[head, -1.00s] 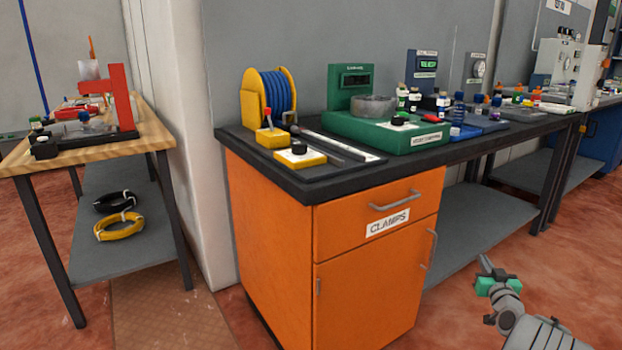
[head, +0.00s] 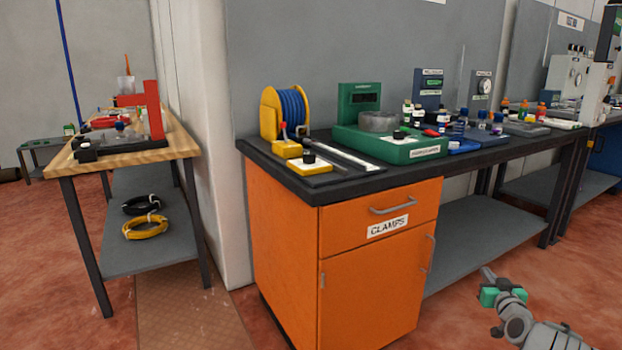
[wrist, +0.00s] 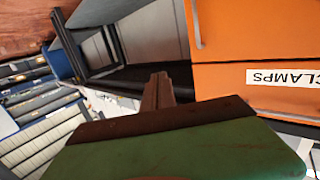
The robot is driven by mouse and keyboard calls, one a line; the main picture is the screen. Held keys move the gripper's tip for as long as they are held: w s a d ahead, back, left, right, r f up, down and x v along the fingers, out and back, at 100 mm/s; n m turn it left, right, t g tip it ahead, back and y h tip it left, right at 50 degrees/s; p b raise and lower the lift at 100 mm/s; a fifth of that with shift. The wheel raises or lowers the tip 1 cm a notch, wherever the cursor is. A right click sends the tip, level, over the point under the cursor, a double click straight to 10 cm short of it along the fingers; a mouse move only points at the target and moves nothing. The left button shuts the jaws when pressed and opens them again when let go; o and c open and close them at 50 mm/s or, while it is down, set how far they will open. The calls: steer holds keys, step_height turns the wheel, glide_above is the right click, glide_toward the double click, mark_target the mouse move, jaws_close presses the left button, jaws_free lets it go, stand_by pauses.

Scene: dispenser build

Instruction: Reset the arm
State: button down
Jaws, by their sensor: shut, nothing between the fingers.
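My gripper (head: 489,274) is at the lower right in the head view, with a green block-like body behind grey fingers. It is over the reddish floor, apart from the bench and the orange cabinet. In the wrist view my gripper's fingers (wrist: 158,92) are together at the centre, with nothing between them. The green body fills the bottom of that view.
The orange cabinet (head: 290,245) labelled CLAMPS stands under the dark bench (head: 320,187); its front also fills the upper right of the wrist view (wrist: 245,40). A wooden table (head: 60,163) stands at left. Open floor (head: 455,310) lies around my gripper.

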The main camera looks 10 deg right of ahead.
steer(key=w+a+r+n+g+y+p, duration=0.2)
steer(key=w+a+r+y+p, duration=0.1)
steer(key=a+r+p, duration=0.8)
steer(key=w+a+r+n+g+y+p, duration=0.3)
steer(key=a+r, duration=0.6)
steer(key=a, duration=0.7)
steer(key=s+a+r+g+p, duration=0.2)
steer(key=s+a+r+p, duration=0.55)
steer(key=a, duration=0.25)
steer(key=s+a+r+g+p, duration=0.2)
steer(key=s+a+r+p, duration=0.5)
steer(key=a, duration=0.4)
steer(key=s+a+r+g+p, duration=0.1)
steer(key=s+p, duration=0.3)
steer(key=s, duration=0.4)
steer(key=s+a+r+g+p, duration=0.1)
steer(key=s+a+g+p, duration=0.1)
steer(key=s+a+p, duration=0.2)
steer(key=s, duration=0.3)
steer(key=shift+s+a+r+g, duration=0.3)
steer(key=shift+s+a+r, duration=0.05)
steer(key=shift+s+r, duration=0.05)
